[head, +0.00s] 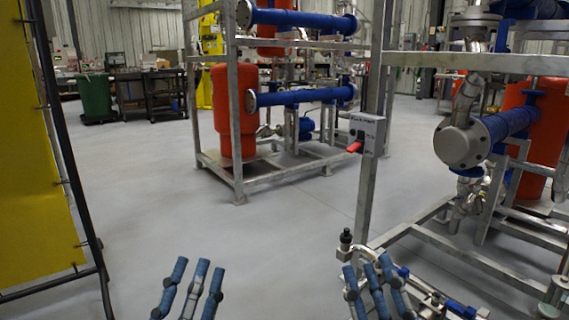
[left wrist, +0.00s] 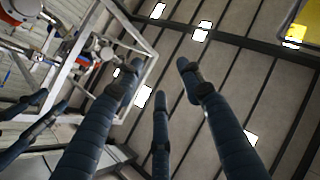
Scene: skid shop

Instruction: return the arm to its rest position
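My left gripper (head: 198,268) is at the bottom of the head view, left of centre, with its blue-grey fingers pointing up and spread apart. In the left wrist view its fingers (left wrist: 160,80) are open, with nothing between them. My right gripper (head: 368,266) is at the bottom of the head view, right of centre, with its fingers also up and apart and nothing visible in them. It overlaps the lower part of the near skid frame in the picture; I cannot tell whether they touch. The arms behind both grippers are mostly out of view.
A second skid with an orange tank (head: 222,110) stands further back. A yellow panel (head: 30,180) is at left. Grey floor (head: 150,190) between is clear.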

